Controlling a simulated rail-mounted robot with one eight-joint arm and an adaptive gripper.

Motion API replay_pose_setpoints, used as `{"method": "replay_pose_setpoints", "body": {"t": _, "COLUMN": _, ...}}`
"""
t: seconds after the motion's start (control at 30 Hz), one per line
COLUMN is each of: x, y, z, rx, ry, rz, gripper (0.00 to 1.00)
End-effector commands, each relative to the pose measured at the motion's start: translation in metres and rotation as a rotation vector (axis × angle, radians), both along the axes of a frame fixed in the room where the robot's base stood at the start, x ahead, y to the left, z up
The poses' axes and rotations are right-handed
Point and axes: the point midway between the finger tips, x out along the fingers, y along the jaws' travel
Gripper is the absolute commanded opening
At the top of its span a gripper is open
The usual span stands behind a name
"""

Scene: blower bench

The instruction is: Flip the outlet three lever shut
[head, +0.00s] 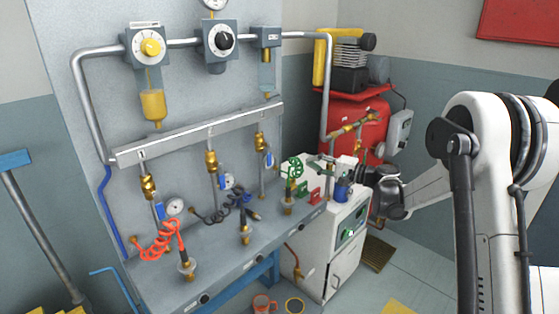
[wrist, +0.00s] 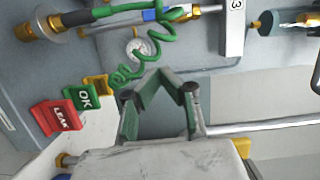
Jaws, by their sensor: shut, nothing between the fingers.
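The outlet three lever (head: 269,158) is a small blue handle below the brass valve (head: 260,140) on the rightmost drop pipe. It appears to lie roughly along the pipe. In the wrist view the blue lever (wrist: 150,14) shows at the top edge, partly covered by the green coiled hose, near the plate marked 3 (wrist: 235,10). My gripper (wrist: 163,75) is shut and empty, its fingertips together below the lever in that picture and apart from it. In the head view the gripper is hard to make out near the white cabinet.
The green coiled hose (wrist: 155,50) hangs close beside my fingertips. A green OK block (wrist: 84,97) and a red LEAK block (wrist: 57,117) stand at left. A white cabinet (head: 325,255) and red tank (head: 350,125) are to the right of the bench.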

Motion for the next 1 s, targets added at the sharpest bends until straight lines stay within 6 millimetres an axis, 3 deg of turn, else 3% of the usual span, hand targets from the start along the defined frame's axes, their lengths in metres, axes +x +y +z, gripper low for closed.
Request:
{"method": "replay_pose_setpoints", "body": {"t": 0.57, "x": 0.005, "y": 0.001, "z": -0.004, "rx": 0.021, "ry": -0.002, "rz": 0.002, "gripper": 0.0}}
{"method": "replay_pose_setpoints", "body": {"t": 0.73, "x": 0.013, "y": 0.018, "z": -0.005, "rx": 0.021, "ry": -0.002, "rz": 0.004, "gripper": 0.0}}
{"method": "replay_pose_setpoints", "body": {"t": 1.0, "x": 0.036, "y": 0.062, "z": -0.005, "rx": 0.021, "ry": -0.002, "rz": 0.004, "gripper": 0.0}}
